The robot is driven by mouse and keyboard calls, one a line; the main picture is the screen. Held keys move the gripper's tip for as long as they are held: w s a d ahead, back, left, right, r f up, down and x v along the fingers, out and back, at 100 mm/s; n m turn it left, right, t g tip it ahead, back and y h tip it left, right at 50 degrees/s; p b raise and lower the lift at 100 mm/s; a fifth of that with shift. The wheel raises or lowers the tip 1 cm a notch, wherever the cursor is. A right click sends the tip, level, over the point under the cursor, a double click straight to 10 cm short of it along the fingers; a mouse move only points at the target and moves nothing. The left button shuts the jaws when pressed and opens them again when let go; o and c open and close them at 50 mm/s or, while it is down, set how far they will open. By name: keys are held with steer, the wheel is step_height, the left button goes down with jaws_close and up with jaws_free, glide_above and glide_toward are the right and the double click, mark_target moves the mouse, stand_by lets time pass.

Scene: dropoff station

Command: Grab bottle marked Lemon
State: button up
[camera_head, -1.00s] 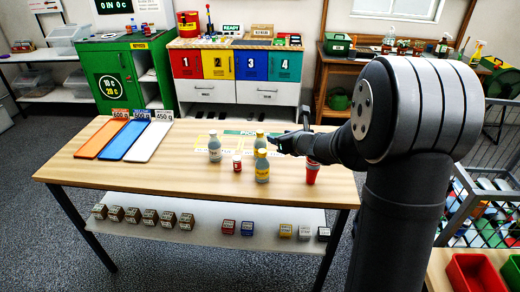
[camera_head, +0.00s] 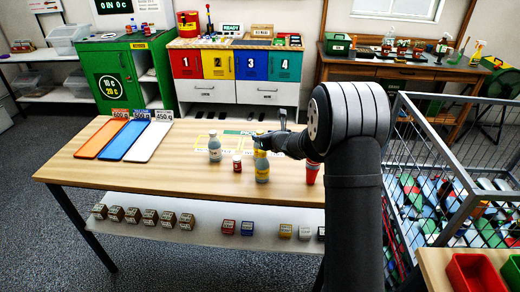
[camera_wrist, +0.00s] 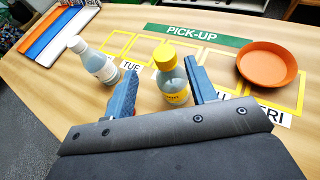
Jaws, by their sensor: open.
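In the wrist view, a bottle with a yellow cap (camera_wrist: 165,56) and yellow label (camera_wrist: 177,97) stands upright between the spread fingers of my gripper (camera_wrist: 162,91). Its label text is too small to read surely. In the head view, my gripper (camera_head: 268,141) is low over the table among the bottles. A white-capped bottle (camera_head: 214,149) stands to the left and also shows in the wrist view (camera_wrist: 98,62).
A red cup (camera_head: 312,174) is to the right. An orange dish (camera_wrist: 268,63) lies right of the fingers. The table's left front (camera_head: 120,175) is clear.

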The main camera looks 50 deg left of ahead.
mark_target(260, 132)
steer(key=shift+w+x, duration=0.15)
steer(key=shift+x, duration=1.15)
steer(key=shift+w+x, duration=0.2)
steer(key=shift+x, duration=1.1)
steer(key=shift+d, duration=0.1)
steer(key=shift+c, duration=0.2)
jaws_close()
